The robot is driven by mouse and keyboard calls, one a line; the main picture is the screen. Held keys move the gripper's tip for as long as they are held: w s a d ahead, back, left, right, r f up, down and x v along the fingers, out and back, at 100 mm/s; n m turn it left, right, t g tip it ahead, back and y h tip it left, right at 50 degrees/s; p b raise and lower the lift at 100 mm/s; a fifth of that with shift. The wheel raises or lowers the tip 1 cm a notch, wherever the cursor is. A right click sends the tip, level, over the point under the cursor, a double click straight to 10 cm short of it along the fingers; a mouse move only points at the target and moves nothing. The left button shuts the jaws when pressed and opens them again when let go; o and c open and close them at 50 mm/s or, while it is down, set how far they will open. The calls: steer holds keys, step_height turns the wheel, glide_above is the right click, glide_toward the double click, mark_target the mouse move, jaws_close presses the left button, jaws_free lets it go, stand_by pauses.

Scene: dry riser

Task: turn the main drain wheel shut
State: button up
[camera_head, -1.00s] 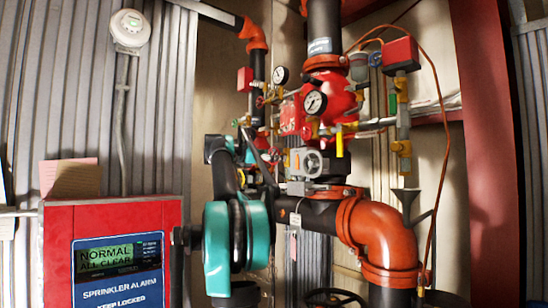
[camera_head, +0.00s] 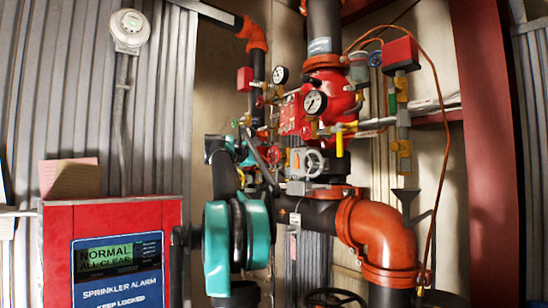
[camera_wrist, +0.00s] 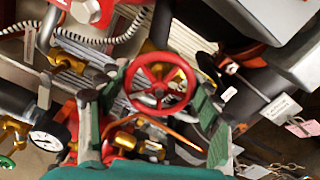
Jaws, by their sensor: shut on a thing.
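A red spoked handwheel (camera_wrist: 160,85), which I take as the main drain wheel, shows in the wrist view between the fingers of my gripper (camera_wrist: 161,92). The green-padded fingers stand at its left and right rim, and the gripper is shut on it. Brass fittings (camera_wrist: 125,138) lie just below the wheel. In the head view my teal arm reaches in at the middle left, and the pipework and arm largely hide the wheel and my fingertips there.
A red alarm panel (camera_head: 117,220) reading NORMAL ALL CLEAR is at lower left. A black wheel (camera_head: 335,298) is at the bottom.

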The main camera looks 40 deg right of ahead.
steer(key=m, duration=0.6)
steer(key=shift+f, duration=0.15)
steer(key=m, duration=0.5)
steer(key=shift+m, duration=0.4)
steer(key=m, duration=0.6)
steer(key=shift+f, duration=0.1)
steer(key=m, duration=0.6)
steer(key=shift+w, duration=0.15)
steer(key=o, duration=1.2)
steer(key=shift+c, duration=0.2)
steer(key=shift+a, duration=0.1)
